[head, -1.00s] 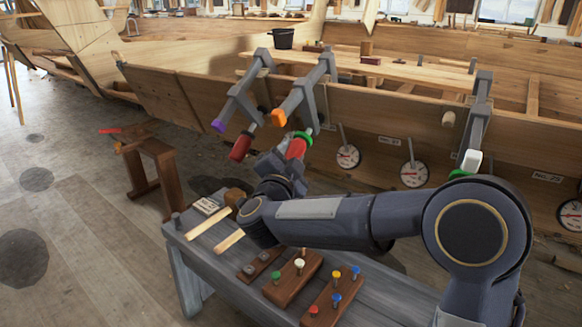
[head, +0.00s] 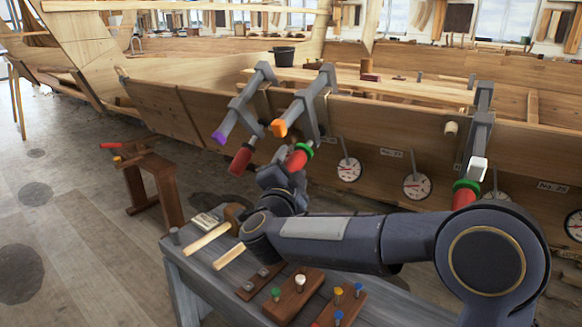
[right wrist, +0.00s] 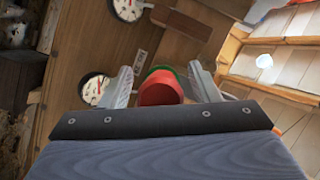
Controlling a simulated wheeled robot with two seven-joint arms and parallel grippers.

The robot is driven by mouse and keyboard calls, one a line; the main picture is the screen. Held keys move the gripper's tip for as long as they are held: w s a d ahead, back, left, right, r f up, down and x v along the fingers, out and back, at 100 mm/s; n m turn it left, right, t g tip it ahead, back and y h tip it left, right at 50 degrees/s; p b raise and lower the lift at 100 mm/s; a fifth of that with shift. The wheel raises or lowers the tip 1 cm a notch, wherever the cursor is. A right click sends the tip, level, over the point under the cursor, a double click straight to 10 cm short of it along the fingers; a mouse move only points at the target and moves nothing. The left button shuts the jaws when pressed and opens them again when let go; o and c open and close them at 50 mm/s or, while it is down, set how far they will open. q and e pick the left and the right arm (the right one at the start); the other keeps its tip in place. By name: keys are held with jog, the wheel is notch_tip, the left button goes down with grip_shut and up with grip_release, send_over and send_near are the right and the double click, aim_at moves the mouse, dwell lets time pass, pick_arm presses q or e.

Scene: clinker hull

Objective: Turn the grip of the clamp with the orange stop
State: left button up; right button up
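The clamp with the orange stop (head: 279,128) hangs on the plank edge of the hull in the head view. Its red grip (head: 297,158) has a green collar and points down toward my right gripper (head: 285,172). In the right wrist view the grip (right wrist: 159,90) lies between the two grey fingers of my right gripper (right wrist: 160,78), with a narrow gap showing on each side. The fingers look open around it. My left gripper is not in view.
A clamp with a purple stop (head: 219,138) hangs close on the left, its red grip (head: 241,160) nearby. A white-stop clamp (head: 478,168) is at right. Dials (head: 348,170) line the hull. A bench (head: 190,268) with tools stands below.

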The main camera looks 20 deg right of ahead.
jog(key=shift+s, duration=0.1)
jog(key=p+v, duration=0.1)
jog(key=v, duration=0.6)
jog(key=shift+s+a, duration=0.2)
jog(key=shift+s, duration=0.1)
jog(key=shift+f, duration=0.1)
dwell(1.0)
